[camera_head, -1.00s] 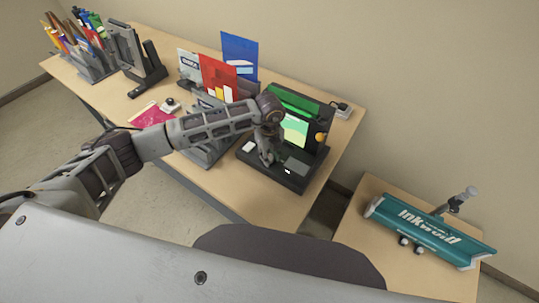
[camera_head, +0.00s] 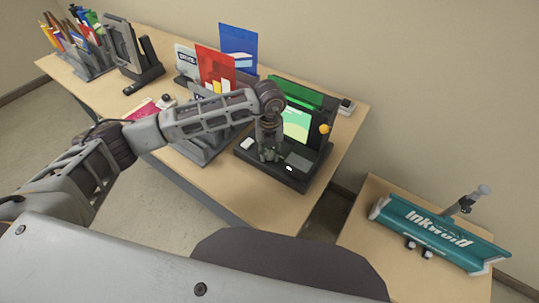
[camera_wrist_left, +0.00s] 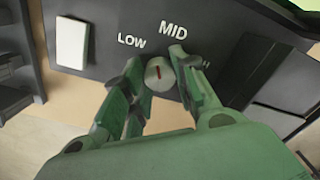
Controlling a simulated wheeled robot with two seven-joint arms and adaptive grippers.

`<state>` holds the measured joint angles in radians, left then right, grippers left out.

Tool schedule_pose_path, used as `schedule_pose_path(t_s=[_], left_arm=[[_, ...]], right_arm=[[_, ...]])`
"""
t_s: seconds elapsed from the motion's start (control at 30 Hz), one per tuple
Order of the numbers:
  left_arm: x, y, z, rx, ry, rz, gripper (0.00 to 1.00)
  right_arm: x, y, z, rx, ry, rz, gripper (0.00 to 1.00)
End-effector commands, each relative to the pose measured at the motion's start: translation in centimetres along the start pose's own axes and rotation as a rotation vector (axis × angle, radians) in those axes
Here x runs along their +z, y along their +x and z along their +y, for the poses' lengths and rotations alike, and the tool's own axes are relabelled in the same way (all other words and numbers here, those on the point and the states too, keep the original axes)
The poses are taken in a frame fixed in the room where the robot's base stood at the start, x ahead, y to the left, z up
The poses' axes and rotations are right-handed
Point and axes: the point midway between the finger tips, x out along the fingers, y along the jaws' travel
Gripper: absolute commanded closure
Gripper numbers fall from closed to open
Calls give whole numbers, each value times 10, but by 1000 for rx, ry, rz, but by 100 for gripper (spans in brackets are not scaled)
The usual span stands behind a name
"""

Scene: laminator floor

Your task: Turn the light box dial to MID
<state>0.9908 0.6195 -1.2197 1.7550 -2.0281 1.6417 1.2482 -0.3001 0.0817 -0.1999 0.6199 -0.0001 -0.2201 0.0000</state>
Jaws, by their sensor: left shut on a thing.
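The light box (camera_head: 276,177) is a dark unit with a lit green screen at the right end of the long table. My left gripper (camera_head: 268,155) reaches down over the box's front. In the left wrist view its fingers (camera_wrist_left: 160,80) are shut on the dial from both sides. The dial is hidden in the head view. My right gripper is out of view.
A white switch-like block (camera_wrist_left: 72,42) sits left of LOW. Red and blue cards (camera_head: 214,70) stand in holders left of the box. Pen holders fill the table's far left. A teal Inkwold roll-like item (camera_head: 437,235) lies on the right table.

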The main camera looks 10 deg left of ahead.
Motion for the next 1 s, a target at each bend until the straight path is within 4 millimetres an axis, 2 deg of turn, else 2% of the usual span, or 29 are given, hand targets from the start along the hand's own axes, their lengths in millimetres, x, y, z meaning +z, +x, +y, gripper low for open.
schedule_pose_path(t_s=[0.03, 0.3, 0.7, 1.0], left_arm=[[1, 2, 0, -2, 31, -4, 96], [2, 2, 0, -2, 220, -5, 96], [2, 0, 0, -1, 423, -5, 96], [1, -1, 0, -1, 470, -3, 96]], right_arm=[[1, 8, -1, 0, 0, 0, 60], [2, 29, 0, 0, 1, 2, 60], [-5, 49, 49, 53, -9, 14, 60], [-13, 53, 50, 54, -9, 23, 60]])
